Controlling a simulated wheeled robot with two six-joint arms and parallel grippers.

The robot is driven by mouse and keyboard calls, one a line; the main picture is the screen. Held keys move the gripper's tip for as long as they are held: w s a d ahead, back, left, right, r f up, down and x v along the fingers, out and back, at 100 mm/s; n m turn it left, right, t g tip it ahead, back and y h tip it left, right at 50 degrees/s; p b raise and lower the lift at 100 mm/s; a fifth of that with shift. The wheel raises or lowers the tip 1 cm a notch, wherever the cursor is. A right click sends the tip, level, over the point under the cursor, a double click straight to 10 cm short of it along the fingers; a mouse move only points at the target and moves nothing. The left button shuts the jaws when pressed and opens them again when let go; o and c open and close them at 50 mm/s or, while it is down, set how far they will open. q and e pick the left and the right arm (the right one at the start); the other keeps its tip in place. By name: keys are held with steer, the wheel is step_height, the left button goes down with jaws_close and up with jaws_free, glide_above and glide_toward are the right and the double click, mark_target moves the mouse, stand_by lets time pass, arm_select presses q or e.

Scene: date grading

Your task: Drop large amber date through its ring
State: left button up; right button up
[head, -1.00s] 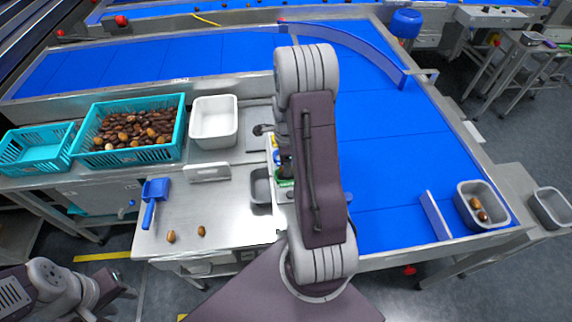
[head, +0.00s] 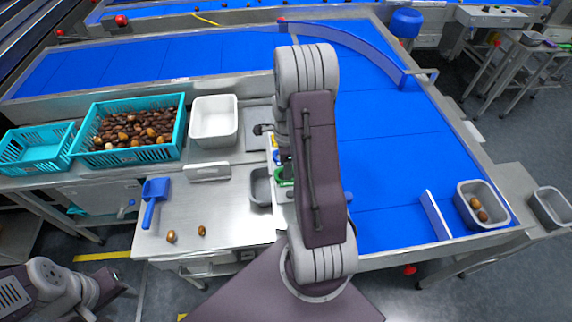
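A rack with coloured rings stands mid-bench, mostly hidden behind my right arm. A green ring (head: 284,176) shows at the arm's edge, with yellow and blue parts above it. My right gripper is hidden behind that arm, so I cannot see whether it holds a date. Two brown-amber dates lie on the steel bench near its front edge: one on the left (head: 171,237) and one on the right (head: 201,231). I cannot tell whether either is the large amber one. My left gripper (head: 122,292) is low at the left, off the bench, its fingers too unclear to read.
A teal crate (head: 128,157) of dates, an emptier teal crate (head: 22,172) and a white tub (head: 214,140) stand along the back. A blue scoop (head: 153,190) lies at left. A grey bin (head: 489,218) holding dates stands on the blue conveyor (head: 385,160) at right.

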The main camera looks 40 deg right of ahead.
step_height(320, 180, up, 6)
steer(key=p, duration=0.5)
steer(key=shift+p, duration=0.35)
stand_by(0.4)
